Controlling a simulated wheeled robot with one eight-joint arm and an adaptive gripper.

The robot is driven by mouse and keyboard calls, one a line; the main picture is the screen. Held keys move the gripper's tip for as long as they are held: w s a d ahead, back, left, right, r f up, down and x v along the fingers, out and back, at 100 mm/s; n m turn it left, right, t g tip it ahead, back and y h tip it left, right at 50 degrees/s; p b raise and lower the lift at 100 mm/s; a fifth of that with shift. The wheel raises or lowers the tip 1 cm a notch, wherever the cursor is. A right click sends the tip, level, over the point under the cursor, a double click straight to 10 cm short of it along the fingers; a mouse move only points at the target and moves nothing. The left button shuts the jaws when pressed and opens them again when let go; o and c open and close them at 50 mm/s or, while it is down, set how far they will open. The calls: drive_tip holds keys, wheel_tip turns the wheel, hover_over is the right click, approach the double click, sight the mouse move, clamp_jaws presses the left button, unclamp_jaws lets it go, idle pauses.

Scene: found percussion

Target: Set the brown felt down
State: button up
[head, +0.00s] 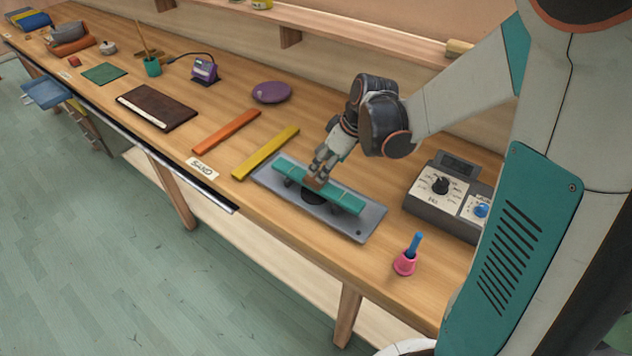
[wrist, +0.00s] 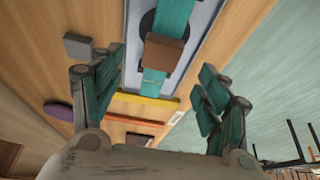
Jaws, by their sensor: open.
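A small brown block (head: 313,183), which looks like the brown felt, rests across a teal bar (head: 345,200) on a grey tray (head: 370,222). In the wrist view the brown felt (wrist: 164,53) lies on the teal bar (wrist: 171,18), between the lines of my fingers. My gripper (head: 319,172) is just above the felt in the head view. In the wrist view my gripper (wrist: 163,80) is open, its two fingers spread wide with a gap on each side of the felt. Fingertip contact in the head view is too small to tell.
A yellow bar (head: 266,152) and an orange bar (head: 227,132) lie left of the tray. A grey control box (head: 436,190) stands right of it, and a pink cup with a blue handle (head: 405,262) is near the front edge. A dark brown mat (head: 158,106) lies further left.

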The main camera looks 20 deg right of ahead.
sight(316, 176)
drive_tip(key=shift+a+b+x, duration=0.15)
drive_tip(key=shift+b+x, duration=0.45)
drive_tip(key=shift+x, duration=1.15)
drive_tip(key=shift+a+b+x, duration=0.15)
drive_tip(key=shift+b+x, duration=0.45)
drive_tip(key=shift+x, duration=1.2)
drive_tip(key=shift+w+r, duration=0.1)
drive_tip(key=shift+r, duration=0.1)
drive_tip(key=c, duration=0.9)
drive_tip(key=shift+r, duration=0.1)
drive_tip(key=shift+c, duration=0.2)
